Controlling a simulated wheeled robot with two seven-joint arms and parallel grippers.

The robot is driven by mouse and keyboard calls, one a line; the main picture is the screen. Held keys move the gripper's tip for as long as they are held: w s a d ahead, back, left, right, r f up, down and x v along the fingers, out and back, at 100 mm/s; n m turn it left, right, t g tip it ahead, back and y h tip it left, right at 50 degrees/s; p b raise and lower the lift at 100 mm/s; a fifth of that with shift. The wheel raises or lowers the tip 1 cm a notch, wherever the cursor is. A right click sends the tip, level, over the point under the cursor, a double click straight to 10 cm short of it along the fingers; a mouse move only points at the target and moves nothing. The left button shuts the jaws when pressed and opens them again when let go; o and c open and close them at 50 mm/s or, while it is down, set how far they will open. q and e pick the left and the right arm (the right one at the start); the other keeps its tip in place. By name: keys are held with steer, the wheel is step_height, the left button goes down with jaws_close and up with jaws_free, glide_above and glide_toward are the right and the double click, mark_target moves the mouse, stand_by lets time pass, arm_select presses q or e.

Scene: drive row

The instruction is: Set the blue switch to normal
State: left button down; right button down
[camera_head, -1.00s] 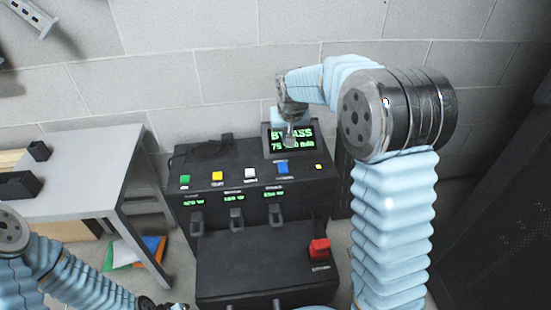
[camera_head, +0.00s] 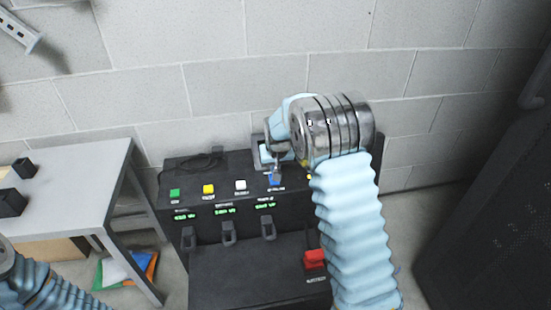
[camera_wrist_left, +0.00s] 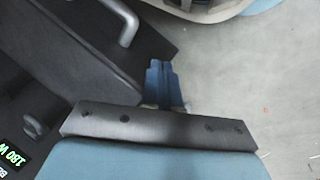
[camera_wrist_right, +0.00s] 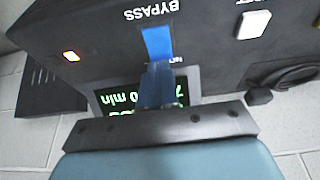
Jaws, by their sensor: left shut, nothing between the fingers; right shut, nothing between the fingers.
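The blue switch (camera_head: 275,181) is on the sloped top panel of the black console (camera_head: 250,270), at the right end of a row of coloured buttons. It also shows in the right wrist view (camera_wrist_right: 157,43), below the printed word BYPASS; a second label is partly hidden by my gripper. My right gripper (camera_head: 277,172) is shut and empty, its tip just over or at the blue switch; I cannot tell whether they touch. In the right wrist view its fingers (camera_wrist_right: 158,85) overlap the green-lit display (camera_wrist_right: 110,98). My left gripper (camera_wrist_left: 163,80) is shut and empty, beside a dark box-like body.
Green (camera_head: 175,193), yellow (camera_head: 208,189) and white (camera_head: 240,185) buttons sit left of the blue switch. A red switch (camera_head: 314,259) is lower on the console. A grey table (camera_head: 75,190) stands left, a dark cabinet (camera_head: 490,220) right. A block wall is behind.

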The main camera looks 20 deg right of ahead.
steer(key=shift+x, duration=0.95)
steer(key=shift+s+a, duration=0.1)
steer(key=shift+s, duration=0.05)
steer(key=shift+p, duration=0.4)
steer(key=shift+f+g, duration=0.25)
steer(key=shift+g, duration=0.05)
steer(key=shift+f, duration=0.1)
steer(key=shift+s+a, duration=0.2)
steer(key=shift+s, duration=0.55)
